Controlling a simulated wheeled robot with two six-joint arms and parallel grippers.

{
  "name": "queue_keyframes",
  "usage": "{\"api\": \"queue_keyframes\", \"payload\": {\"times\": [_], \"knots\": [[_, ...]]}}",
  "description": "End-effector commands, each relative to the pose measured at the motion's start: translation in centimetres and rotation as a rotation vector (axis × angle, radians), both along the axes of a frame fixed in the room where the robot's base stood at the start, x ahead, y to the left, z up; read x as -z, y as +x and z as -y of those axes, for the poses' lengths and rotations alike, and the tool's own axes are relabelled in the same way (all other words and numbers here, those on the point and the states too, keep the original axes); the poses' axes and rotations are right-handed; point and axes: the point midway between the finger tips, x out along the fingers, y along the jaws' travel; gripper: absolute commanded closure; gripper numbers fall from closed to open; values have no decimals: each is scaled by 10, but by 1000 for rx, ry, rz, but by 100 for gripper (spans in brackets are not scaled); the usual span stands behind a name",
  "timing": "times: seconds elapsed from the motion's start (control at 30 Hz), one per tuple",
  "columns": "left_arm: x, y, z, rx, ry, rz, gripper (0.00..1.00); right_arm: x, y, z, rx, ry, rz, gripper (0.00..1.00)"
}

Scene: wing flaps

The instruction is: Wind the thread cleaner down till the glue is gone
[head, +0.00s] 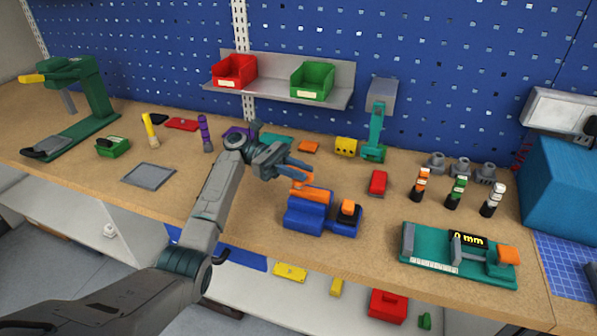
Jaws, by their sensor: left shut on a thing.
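A blue block-shaped device (308,217) stands on the workbench near its front edge, in the middle of the head view. An orange part (312,193) lies across its top, and a smaller orange and black piece (348,209) sits at its right end. I take the orange part to be the thread cleaner, but cannot be sure. My left gripper (299,176) reaches in from the left above the device, with its blue fingers shut on the orange part. No glue can be made out at this size. My right gripper is out of view.
A red block (378,183) and a green device with a "0 mm" display (459,255) stand to the right. Several dark bottles, one with a green band (456,192), stand behind that. A grey plate (148,174) lies left.

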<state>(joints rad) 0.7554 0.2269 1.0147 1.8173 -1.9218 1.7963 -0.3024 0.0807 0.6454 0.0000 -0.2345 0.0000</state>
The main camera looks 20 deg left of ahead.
Motion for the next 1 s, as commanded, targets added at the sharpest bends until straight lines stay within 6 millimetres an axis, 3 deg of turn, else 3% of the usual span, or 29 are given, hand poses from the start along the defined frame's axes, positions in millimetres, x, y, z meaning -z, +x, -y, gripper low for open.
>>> {"api": "queue_keyframes", "payload": {"times": [0.03,0.47,0.5,0.6,1.0], "knots": [[-7,2,0,3,-5,10,100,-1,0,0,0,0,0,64],[-7,2,0,10,-5,11,100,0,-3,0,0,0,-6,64],[-7,2,0,10,-5,11,75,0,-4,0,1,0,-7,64],[-6,2,0,10,-3,9,59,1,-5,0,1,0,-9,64],[-3,1,2,11,-1,4,59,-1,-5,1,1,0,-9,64]]}}
